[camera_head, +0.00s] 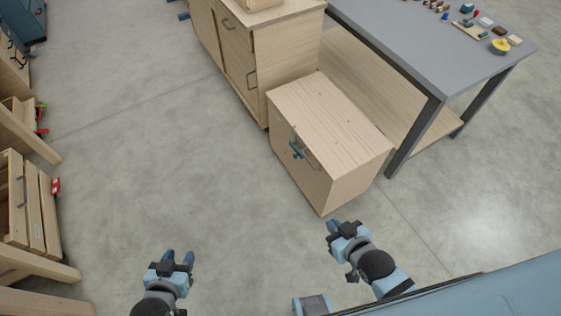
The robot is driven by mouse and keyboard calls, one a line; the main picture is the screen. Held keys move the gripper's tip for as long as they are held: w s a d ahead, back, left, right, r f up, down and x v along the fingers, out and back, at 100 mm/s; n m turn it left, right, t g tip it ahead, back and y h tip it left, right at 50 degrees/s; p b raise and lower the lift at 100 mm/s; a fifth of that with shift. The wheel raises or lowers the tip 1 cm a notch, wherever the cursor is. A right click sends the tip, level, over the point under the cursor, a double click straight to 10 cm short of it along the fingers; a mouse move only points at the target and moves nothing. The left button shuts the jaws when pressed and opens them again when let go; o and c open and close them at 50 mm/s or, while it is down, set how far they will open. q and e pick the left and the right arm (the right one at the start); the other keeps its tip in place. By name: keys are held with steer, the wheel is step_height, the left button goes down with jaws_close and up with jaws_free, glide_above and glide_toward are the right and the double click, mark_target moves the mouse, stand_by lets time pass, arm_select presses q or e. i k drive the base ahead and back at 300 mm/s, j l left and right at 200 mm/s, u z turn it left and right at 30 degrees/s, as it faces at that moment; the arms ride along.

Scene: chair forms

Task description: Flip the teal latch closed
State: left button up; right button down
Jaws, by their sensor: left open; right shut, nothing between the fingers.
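The teal latch (296,150) is on the front face of a low light-wood cabinet (330,125), beside a dark bar handle (313,158). It looks small here, and I cannot tell its exact position. My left gripper (178,256) is open and empty over the floor, to the lower left of the cabinet and well apart from it. My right gripper (335,226) is shut and empty, just below the cabinet's lower front corner in the picture. Neither gripper touches the latch.
A grey-topped table (430,45) with small objects and a yellow item (500,45) stands behind right. A taller wooden cabinet (235,55) adjoins at the back. Wooden furniture (35,215) lines the left edge. The concrete floor (150,150) between is clear.

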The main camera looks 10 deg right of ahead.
mark_target(292, 144)
steer(key=i+j, duration=0.1)
steer(key=j, duration=0.3)
steer(key=i+j, duration=0.15)
steer(key=j, duration=0.3)
steer(key=i+j+z, duration=0.1)
steer(key=j, duration=0.3)
steer(key=i+j, duration=0.1)
steer(key=j, duration=0.3)
